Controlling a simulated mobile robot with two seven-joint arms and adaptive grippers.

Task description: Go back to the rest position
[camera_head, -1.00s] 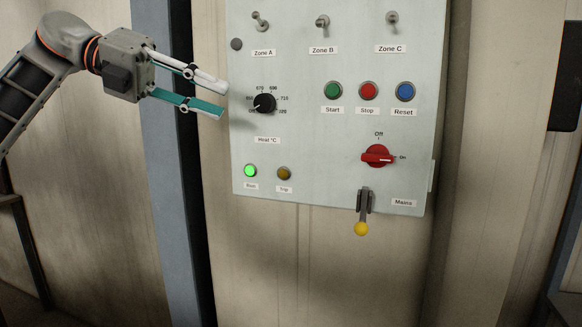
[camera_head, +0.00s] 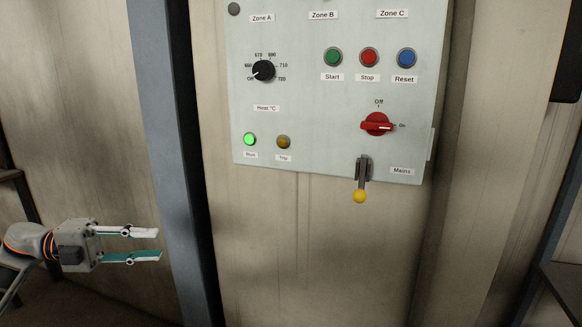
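My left gripper (camera_head: 158,245) is at the lower left of the head view, below and to the left of the control panel (camera_head: 315,135). Its two fingers point right and are apart, with nothing between them. It touches nothing that I can see. The heat knob (camera_head: 263,71) on the panel points toward the lower left, near its Off mark. The green lamp (camera_head: 250,139) is lit. The red mains switch (camera_head: 377,125) points toward On. The lever with the yellow ball (camera_head: 360,196) hangs down. My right gripper is not in view.
A blue-grey post (camera_head: 160,120) stands between my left gripper and the panel in the picture. Dark ledges show at the far left and at the lower right (camera_head: 565,285). The space below the panel looks clear.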

